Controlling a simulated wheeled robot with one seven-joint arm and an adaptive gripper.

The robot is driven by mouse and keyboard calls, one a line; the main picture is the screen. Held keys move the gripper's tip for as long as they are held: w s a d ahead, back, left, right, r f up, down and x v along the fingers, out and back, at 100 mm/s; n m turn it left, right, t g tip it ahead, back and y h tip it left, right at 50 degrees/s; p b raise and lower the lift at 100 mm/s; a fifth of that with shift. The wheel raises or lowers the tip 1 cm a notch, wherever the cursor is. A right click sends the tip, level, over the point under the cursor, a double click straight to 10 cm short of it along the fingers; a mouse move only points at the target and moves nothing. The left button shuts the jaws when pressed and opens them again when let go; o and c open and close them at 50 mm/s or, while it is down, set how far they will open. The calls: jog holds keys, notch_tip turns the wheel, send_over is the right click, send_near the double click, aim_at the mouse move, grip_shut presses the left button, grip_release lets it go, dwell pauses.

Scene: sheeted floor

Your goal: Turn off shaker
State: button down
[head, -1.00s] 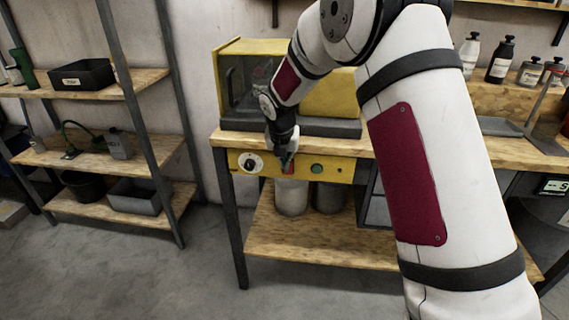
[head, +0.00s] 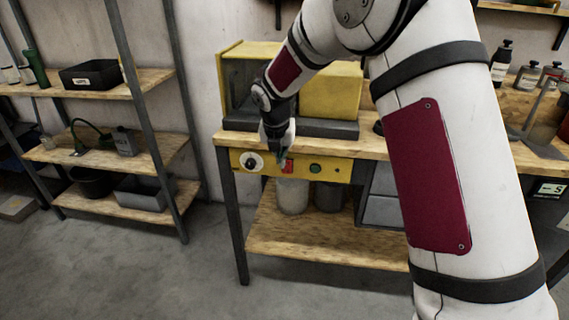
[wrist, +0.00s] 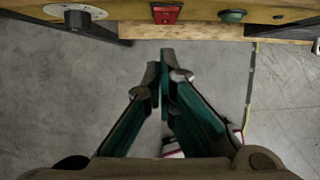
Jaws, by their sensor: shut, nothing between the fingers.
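The shaker (head: 330,95) is a yellow machine with a dark base on the wooden bench. A yellow control panel (head: 335,169) runs along the bench front below it. The panel carries a dial (head: 251,162), a red switch (head: 288,167) and a green button (head: 316,168). In the wrist view the red switch (wrist: 166,13) is at the top edge, with the green button (wrist: 232,16) right of it and the dial (wrist: 75,11) left. My gripper (wrist: 163,58) is shut and empty. Its fingertips point toward the red switch, with floor showing between them.
Metal canisters (head: 292,195) stand on the bench's lower shelf (head: 320,240). A shelf rack (head: 110,150) with bins stands at the left, and bottles (head: 527,76) at the right. The floor (head: 150,270) in front is clear.

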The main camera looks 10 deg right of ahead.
notch_tip(320, 180, up, 7)
jog(key=shift+s+f+p, duration=0.2)
jog(key=shift+s+p, duration=0.1)
jog(key=shift+s, duration=0.1)
jog(key=shift+a, duration=0.1)
jog(key=s+d+r+m+p, duration=0.2)
jog(key=s+d+r+m, duration=0.1)
jog(key=s+r+m, duration=0.65)
jog(key=s+d+r+m+p, duration=0.3)
jog(key=s+r+m, duration=0.35)
jog(key=s, duration=0.65)
jog(key=s+d+r+m+y+p, duration=0.1)
jog(key=s+r+m+p, duration=0.1)
jog(key=s+m, duration=1.4)
jog(key=s+p, duration=0.1)
jog(key=s, duration=0.6)
jog(key=shift+s+d+y+p, duration=0.15)
jog(key=shift+s+y+p, duration=0.15)
jog(key=shift+s+p, duration=0.1)
jog(key=shift+r, duration=0.15)
